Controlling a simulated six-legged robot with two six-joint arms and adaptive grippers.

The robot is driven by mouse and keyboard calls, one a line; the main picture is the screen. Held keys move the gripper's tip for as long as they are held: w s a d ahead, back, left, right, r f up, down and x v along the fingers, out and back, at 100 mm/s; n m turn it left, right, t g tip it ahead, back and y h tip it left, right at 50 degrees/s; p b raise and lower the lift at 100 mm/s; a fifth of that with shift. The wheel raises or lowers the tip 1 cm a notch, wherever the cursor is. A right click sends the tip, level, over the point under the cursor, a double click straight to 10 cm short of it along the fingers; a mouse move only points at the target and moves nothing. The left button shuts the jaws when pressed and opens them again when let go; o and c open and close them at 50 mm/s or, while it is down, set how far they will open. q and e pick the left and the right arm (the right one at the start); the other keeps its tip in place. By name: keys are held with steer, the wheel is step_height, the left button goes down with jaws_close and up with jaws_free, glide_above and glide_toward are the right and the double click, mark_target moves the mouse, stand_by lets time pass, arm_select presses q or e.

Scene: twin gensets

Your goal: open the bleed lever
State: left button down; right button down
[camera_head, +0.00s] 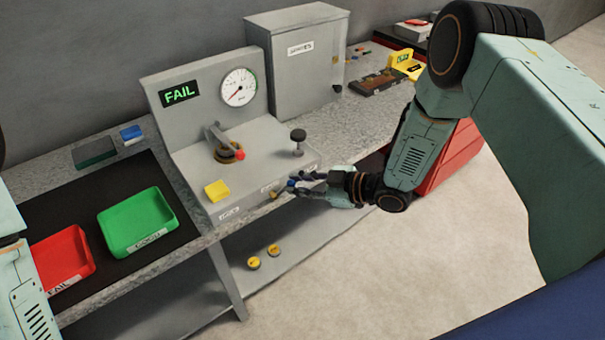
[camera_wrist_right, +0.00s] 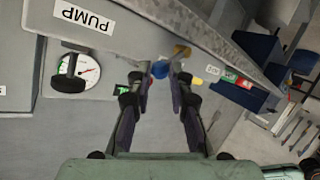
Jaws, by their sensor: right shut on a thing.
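The bleed lever shows as a small blue tip (camera_head: 291,183) at the front face of the grey test bench (camera_head: 262,150). In the right wrist view its blue end (camera_wrist_right: 160,69) lies between the fingertips, with a brass-yellow part beside it. My right gripper (camera_head: 297,185) reaches in from the right and is shut on the lever's blue end; its fingers also show in the right wrist view (camera_wrist_right: 160,78). The fingers hide part of the lever, so its exact angle is unclear. Only my left arm shows at the left edge; its gripper is out of view.
The bench carries a gauge (camera_head: 238,86), a green FAIL display (camera_head: 180,94), a red-tipped lever (camera_head: 239,155), a black knob (camera_head: 298,136) and a yellow block (camera_head: 217,190). Green (camera_head: 138,222) and red (camera_head: 62,258) trays lie left. A grey cabinet (camera_head: 298,60) stands behind.

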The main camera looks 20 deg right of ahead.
steer(key=r+n+h+p, duration=0.1)
steer(key=a+n+h+p, duration=0.1)
steer(key=p, duration=0.1)
steer(key=shift+s+a+r, duration=0.3)
steer(key=shift+r, duration=0.05)
steer(key=shift+s+a+r+n+h+p, duration=0.15)
steer(key=shift+a+n+h+p, duration=0.3)
steer(key=shift+n+h, duration=0.2)
steer(key=shift+s+a+r+n+h+p, duration=0.15)
steer(key=shift+a+n+h+p, duration=0.15)
steer(key=shift+a+n+h, duration=0.35)
steer(key=shift+d+t, duration=0.2)
steer(key=shift+t, duration=0.1)
steer(key=c, duration=1.2)
jaws_free()
steer(key=v, duration=1.2)
